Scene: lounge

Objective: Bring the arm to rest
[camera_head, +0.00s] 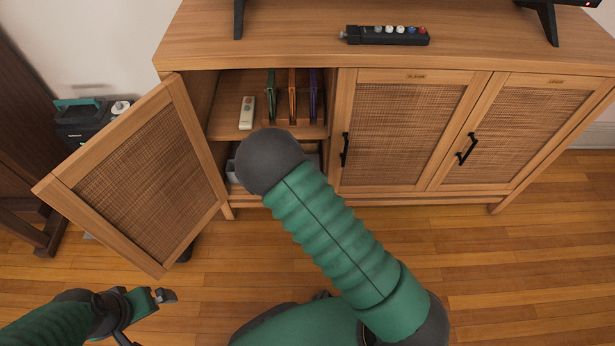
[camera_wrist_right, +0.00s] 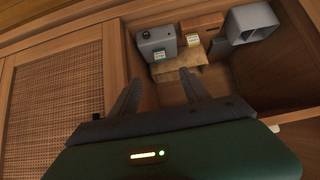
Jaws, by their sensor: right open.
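My right arm (camera_head: 335,240) crosses the middle of the head view, with its dark rounded joint in front of the open cabinet compartment. My right gripper is hidden there. In the right wrist view, the right gripper (camera_wrist_right: 160,84) is open, with nothing between its two dark fingers. They point toward items inside the cabinet (camera_head: 340,190): a grey box with a knob (camera_wrist_right: 156,42), a brown box (camera_wrist_right: 203,25) and a tan piece (camera_wrist_right: 205,72). My left gripper (camera_head: 148,312) is low at the left, over the floor; its jaw opening is unclear.
The woven cabinet door (camera_head: 150,175) stands open at the left. A white remote (camera_head: 247,113) and several upright coloured cases (camera_head: 292,97) are on the upper shelf. A grey open container (camera_wrist_right: 252,24) is inside. A black button strip (camera_head: 388,36) lies on top. Wooden floor (camera_head: 520,280) at the right is clear.

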